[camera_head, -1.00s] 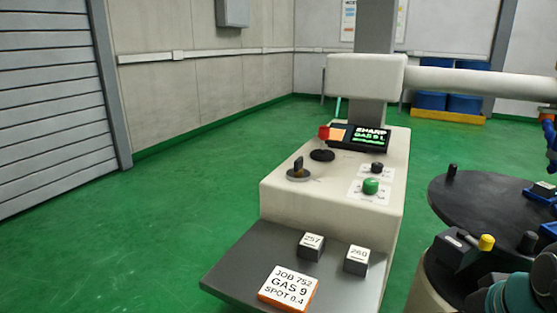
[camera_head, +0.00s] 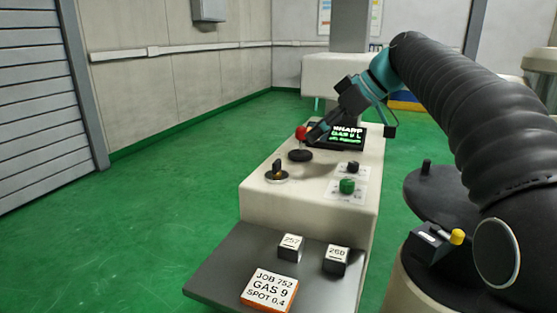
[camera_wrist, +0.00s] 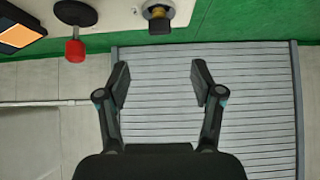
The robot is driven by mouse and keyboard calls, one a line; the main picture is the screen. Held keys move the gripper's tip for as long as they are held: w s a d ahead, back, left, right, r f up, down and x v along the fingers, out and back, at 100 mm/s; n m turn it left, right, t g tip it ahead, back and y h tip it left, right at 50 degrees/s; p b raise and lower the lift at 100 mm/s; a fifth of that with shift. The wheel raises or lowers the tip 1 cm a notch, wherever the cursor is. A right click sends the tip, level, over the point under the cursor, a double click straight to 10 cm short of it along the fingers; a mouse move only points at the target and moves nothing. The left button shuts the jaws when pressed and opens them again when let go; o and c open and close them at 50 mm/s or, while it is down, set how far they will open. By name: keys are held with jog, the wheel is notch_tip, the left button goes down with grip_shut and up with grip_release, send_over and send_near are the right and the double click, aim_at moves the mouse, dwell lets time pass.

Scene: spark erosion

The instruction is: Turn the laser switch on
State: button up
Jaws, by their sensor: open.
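The cream console (camera_head: 255,205) carries a black rotary switch with a brass-coloured part on a round plate (camera_head: 277,173); it also shows at the top of the wrist view (camera_wrist: 158,14). A red-knobbed lever (camera_head: 301,133) stands behind it on a black round base, and shows at upper left in the wrist view (camera_wrist: 75,50). No readable label tells which control is the laser switch. My gripper (camera_head: 314,136) is over the console beside the red knob. In the wrist view my gripper (camera_wrist: 160,78) is open and empty, its fingers below the rotary switch in the picture.
A lit display (camera_head: 346,135) reads "SHARP GAS 9 L". A green button (camera_head: 347,186) and a black knob (camera_head: 352,167) sit at the right. The front shelf (camera_head: 225,279) holds blocks 257 (camera_head: 291,248) and 260 (camera_head: 336,261) and a job card (camera_head: 269,290). Green floor is clear at left.

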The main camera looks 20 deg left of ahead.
aim_at(277, 161)
jog(key=x, duration=1.4)
jog(key=shift+a+r+b, duration=0.1)
jog(key=shift+r+b, duration=0.05)
jog(key=shift+b, duration=0.15)
jog(key=c, duration=1.2)
jog(key=shift+o, duration=0.2)
